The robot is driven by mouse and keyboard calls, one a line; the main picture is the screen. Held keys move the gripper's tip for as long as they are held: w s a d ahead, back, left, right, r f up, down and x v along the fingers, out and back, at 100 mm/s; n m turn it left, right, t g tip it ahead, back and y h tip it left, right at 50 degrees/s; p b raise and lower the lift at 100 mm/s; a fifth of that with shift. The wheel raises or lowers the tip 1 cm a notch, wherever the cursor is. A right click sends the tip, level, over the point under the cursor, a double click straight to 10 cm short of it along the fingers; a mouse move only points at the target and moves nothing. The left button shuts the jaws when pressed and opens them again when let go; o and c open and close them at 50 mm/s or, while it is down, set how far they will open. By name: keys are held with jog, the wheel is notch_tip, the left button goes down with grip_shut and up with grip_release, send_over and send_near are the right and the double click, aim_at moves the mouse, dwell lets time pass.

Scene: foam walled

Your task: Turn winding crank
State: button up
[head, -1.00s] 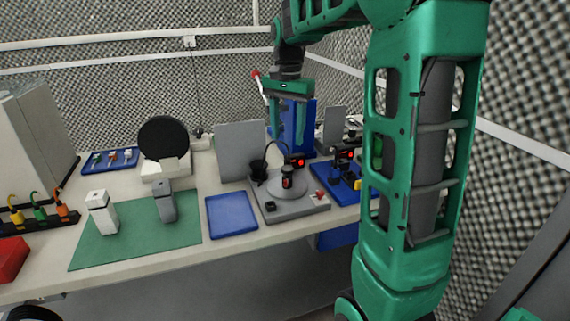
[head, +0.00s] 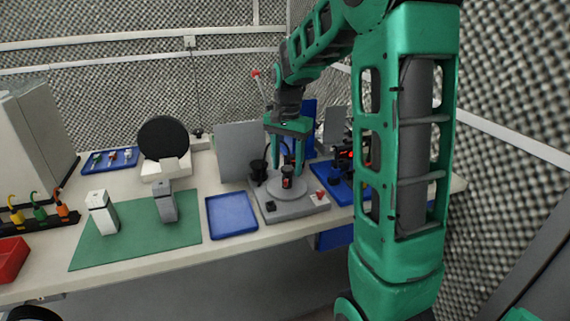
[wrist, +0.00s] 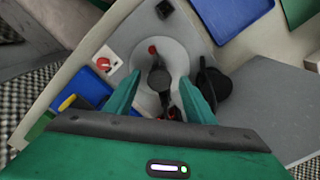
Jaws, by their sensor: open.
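A grey winding station (head: 292,208) stands on the bench, with a round grey disc (head: 287,187). On the disc is an upright black and red part, which I take for the winding crank (head: 287,176). In the wrist view the crank shows as a dark hub (wrist: 160,80) with a red knob (wrist: 152,50) beyond it. My gripper (head: 288,170) is open and points down over the disc, and its fingers (wrist: 160,82) show on either side of the hub. Whether they touch it I cannot tell.
A black cup-like part (head: 258,170) stands close to the disc, and a grey upright panel (head: 240,150) behind it. A red switch (head: 320,195) sits at the station's front right. A blue tray (head: 231,215) lies left, and a blue fixture (head: 335,182) right.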

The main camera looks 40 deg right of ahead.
jog(key=c, duration=1)
jog(key=shift+n, duration=0.6)
jog(key=shift+w+n, duration=0.1)
jog(key=shift+n, duration=1.8)
jog(key=shift+r+n, duration=0.1)
jog(key=shift+n, duration=5.6)
jog(key=shift+c, duration=0.3)
jog(key=shift+n, duration=3.1)
jog(key=shift+o, duration=0.2)
jog(key=shift+n, duration=0.3)
jog(key=shift+d, duration=0.1)
